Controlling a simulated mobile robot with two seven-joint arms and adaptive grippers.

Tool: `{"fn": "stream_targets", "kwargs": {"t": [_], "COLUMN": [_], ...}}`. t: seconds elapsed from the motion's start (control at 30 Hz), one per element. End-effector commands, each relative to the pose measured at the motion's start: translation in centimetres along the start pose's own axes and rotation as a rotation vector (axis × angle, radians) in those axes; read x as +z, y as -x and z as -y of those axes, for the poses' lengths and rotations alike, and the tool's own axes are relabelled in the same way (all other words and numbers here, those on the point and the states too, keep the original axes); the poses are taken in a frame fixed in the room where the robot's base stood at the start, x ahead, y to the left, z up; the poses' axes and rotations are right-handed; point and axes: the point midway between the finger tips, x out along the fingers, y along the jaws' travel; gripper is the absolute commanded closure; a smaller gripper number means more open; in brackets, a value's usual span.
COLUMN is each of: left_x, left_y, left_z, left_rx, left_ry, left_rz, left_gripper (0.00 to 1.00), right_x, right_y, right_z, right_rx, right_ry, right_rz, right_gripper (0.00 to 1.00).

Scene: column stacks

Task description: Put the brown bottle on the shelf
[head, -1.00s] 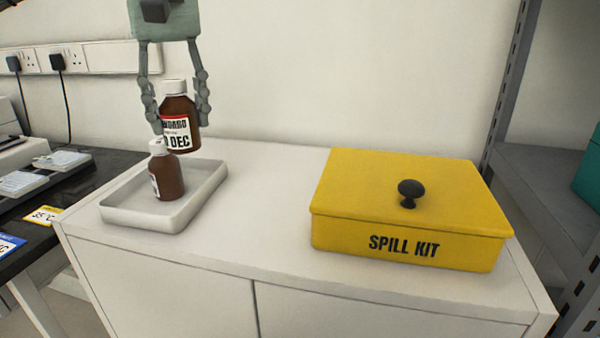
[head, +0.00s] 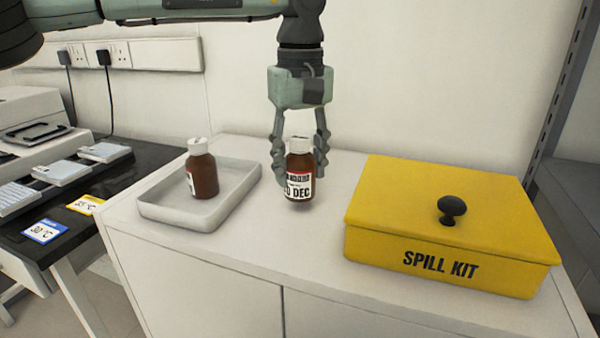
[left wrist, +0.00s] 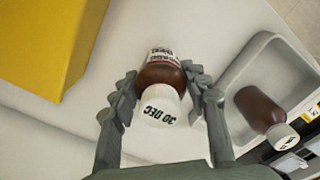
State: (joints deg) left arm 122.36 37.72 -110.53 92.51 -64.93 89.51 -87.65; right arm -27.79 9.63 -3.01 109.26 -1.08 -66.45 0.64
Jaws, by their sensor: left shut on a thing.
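Part of a grey shelf rack (head: 575,200) shows at the right edge. My right gripper is not seen.
A yellow spill kit box (head: 400,230) with a black knob stands on the white cabinet (head: 290,262), right of the held bottle. A dark bench (head: 75,195) with cards and equipment is at the left. Cabinet top is clear in front of the bottle.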

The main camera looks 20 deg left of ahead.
Motion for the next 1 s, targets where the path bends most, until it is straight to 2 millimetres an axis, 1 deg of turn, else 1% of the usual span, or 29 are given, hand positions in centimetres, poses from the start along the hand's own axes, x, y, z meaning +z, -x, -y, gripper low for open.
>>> {"fn": "stream_targets", "kwargs": {"t": [0.03,0.1,0.17,0.27,0.43,0.57,0.6,0.73,1.0], "left_x": [0.0,0.0,0.0,0.0,0.0,0.0,0.0,0.0,0.0], "left_y": [-0.7,-1.5,-1.9,-2.0,-2.0,-2.4,-2.3,-2.3,-2.2], "left_z": [0.1,0.1,0.0,0.0,0.0,0.0,0.0,0.1,0.1], "left_rx": [-0.002,-0.001,0.001,0.002,0.001,0.001,0.0,0.0,0.0], "left_ry": [0.0,0.0,0.0,0.0,0.0,-0.001,-0.001,-0.001,-0.001], "left_rz": [-0.001,-0.001,-0.001,-0.001,-0.001,0.0,0.0,0.0,-0.001], "left_gripper": [0.9,0.9,0.9,0.9,0.9,0.9,0.5,0.34,0.34], "right_x": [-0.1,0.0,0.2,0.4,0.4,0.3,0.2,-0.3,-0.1], "right_y": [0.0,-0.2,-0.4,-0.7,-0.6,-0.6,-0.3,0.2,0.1], "right_z": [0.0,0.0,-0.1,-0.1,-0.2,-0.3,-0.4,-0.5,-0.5], "right_rx": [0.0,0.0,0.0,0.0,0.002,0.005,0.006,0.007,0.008], "right_ry": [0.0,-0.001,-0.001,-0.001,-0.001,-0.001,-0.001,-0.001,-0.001], "right_rz": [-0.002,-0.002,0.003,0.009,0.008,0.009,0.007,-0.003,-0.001], "right_gripper": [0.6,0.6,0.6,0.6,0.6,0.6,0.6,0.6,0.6]}}
